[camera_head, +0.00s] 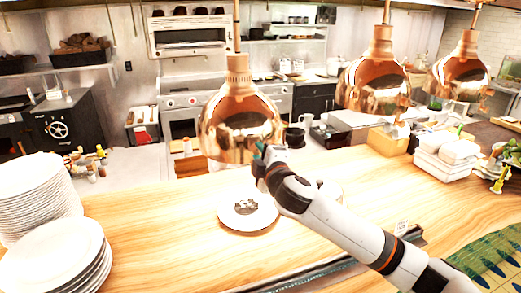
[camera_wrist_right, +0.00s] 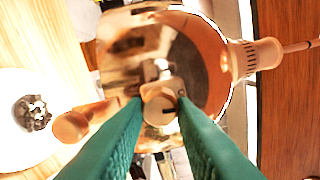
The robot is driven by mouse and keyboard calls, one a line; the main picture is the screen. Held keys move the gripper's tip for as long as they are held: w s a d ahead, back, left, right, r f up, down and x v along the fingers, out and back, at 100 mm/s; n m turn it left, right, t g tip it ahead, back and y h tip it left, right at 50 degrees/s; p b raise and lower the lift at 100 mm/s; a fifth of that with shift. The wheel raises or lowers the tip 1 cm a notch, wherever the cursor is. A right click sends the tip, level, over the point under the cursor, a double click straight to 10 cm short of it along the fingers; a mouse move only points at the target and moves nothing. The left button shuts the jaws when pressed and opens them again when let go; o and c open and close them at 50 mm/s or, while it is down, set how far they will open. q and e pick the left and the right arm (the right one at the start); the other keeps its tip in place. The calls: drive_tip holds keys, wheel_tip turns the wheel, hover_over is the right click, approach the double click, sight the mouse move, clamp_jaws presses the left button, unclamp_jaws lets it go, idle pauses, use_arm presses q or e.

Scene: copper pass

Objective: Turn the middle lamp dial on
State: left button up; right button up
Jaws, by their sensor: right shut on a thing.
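Three copper heat lamps hang over the counter in the head view: a left one (camera_head: 240,128), a middle one (camera_head: 372,88) and a right one (camera_head: 461,72). My right gripper (camera_head: 264,160) is at the lower right of the left one of these. In the right wrist view, its green fingers (camera_wrist_right: 159,101) are shut on a pale copper dial (camera_wrist_right: 158,104) on the front of the lamp shade (camera_wrist_right: 195,60). The dial has a dark slot near the right finger. Whether it is on cannot be told. My left gripper is out of view.
A plate with food (camera_head: 247,214) sits below the gripper. Stacked plates (camera_head: 40,195) stand at the left, and white containers (camera_head: 446,152) at the right. A copper knob (camera_wrist_right: 70,126) sticks out beside the left finger. The front left of the wooden counter (camera_head: 150,235) is clear.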

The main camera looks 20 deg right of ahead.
drive_tip(key=shift+n, duration=0.5)
drive_tip(key=o, duration=1)
drive_tip(key=shift+s+f, duration=0.1)
drive_tip(key=shift+s, duration=0.4)
drive_tip(key=s+b, duration=0.1)
drive_tip(key=s, duration=0.2)
drive_tip(key=s+b, duration=0.1)
drive_tip(key=s, duration=0.3)
drive_tip(key=s+b, duration=0.1)
drive_tip(key=s, duration=0.3)
drive_tip(key=shift+d+r+b, duration=0.2)
drive_tip(key=shift+r+b, duration=0.05)
drive_tip(key=shift+b, duration=0.15)
